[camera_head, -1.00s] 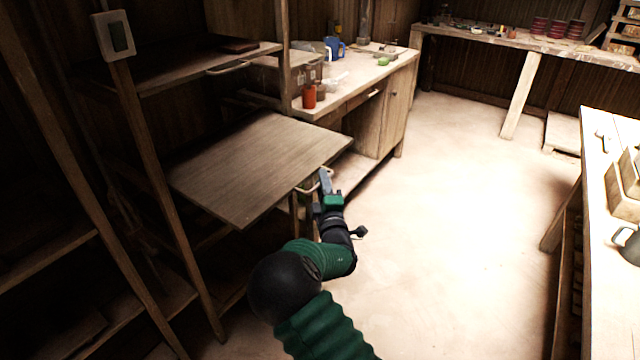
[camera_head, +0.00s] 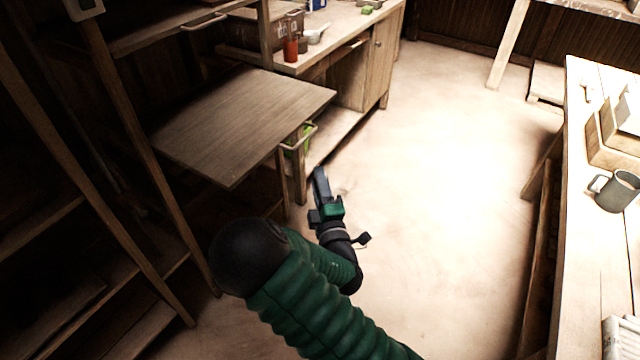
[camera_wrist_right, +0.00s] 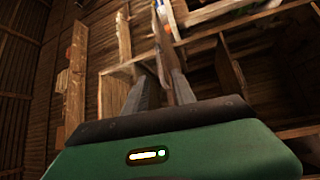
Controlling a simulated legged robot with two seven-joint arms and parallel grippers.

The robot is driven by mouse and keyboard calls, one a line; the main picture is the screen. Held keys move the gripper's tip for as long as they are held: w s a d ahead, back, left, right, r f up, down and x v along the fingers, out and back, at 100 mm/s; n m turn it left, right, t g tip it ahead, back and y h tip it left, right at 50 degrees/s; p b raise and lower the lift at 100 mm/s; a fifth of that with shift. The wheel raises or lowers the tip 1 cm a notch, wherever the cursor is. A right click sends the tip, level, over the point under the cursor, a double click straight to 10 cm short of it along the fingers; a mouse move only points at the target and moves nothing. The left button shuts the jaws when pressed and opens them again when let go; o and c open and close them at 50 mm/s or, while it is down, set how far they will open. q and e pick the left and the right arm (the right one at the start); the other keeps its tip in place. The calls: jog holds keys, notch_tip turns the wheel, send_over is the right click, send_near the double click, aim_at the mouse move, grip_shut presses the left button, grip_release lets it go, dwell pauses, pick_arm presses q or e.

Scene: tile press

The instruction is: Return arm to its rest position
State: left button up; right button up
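My right arm (camera_head: 315,290), with green ribbed sleeves and a black elbow, reaches in from the bottom of the head view. My left gripper is not in view.
A dark shelf rack (camera_head: 110,165) stands at the left. A wooden cabinet (camera_head: 375,65) with a red bottle (camera_head: 290,49) on top is behind the board. A workbench (camera_head: 590,230) with a grey mug (camera_head: 618,191) is at the right. The floor (camera_head: 445,150) between is clear.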

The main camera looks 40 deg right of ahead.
jog(key=shift+v, duration=0.75)
jog(key=s+a+f+m+g+y, duration=0.2)
jog(key=a+f+m+g, duration=0.15)
jog(key=f+m, duration=0.2)
jog(key=s+a+f+m+g+y, duration=0.2)
jog(key=f+m+g, duration=0.25)
jog(key=f, duration=0.25)
jog(key=s+a+r+m+g+y, duration=0.2)
jog(key=s+a+g+y, duration=0.2)
jog(key=s+a+g, duration=0.5)
jog(key=s+r+p, duration=0.2)
jog(key=r+p, duration=0.7)
jog(key=s+a+r+t+p, duration=0.1)
jog(key=s+r+p, duration=0.1)
jog(key=r+p, duration=0.8)
jog(key=shift+t, duration=0.3)
